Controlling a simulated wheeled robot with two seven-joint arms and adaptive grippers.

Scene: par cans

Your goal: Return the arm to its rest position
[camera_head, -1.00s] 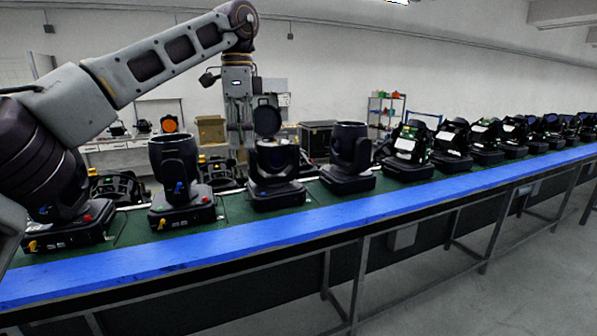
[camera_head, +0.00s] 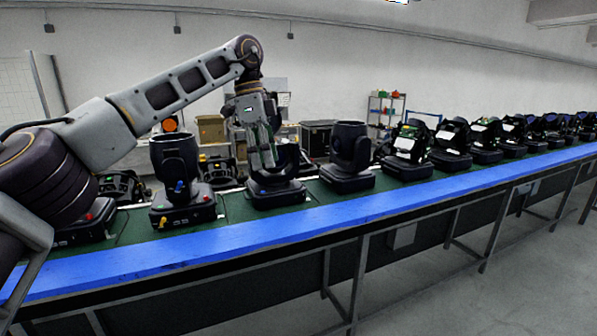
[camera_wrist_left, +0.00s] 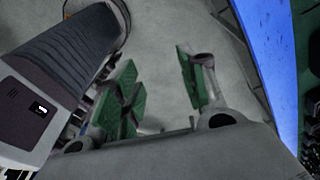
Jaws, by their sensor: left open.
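My left arm comes in from the left in the head view, its forearm sloping up to a raised joint and the wrist hanging down. My left gripper (camera_head: 262,158) points down in front of the par can third from the left (camera_head: 276,190) and hides part of it. I cannot tell whether they touch. In the left wrist view the green-padded fingers of the left gripper (camera_wrist_left: 160,88) stand apart, with only grey floor between them, so it is open and empty. My right gripper is not in view.
A row of black par cans stands on the green conveyor (camera_head: 235,207), including one (camera_head: 350,155) right of the gripper. A blue rail (camera_head: 330,215) runs along its front edge. Grey floor (camera_head: 480,285) in front is clear. A shelf (camera_head: 385,112) stands behind.

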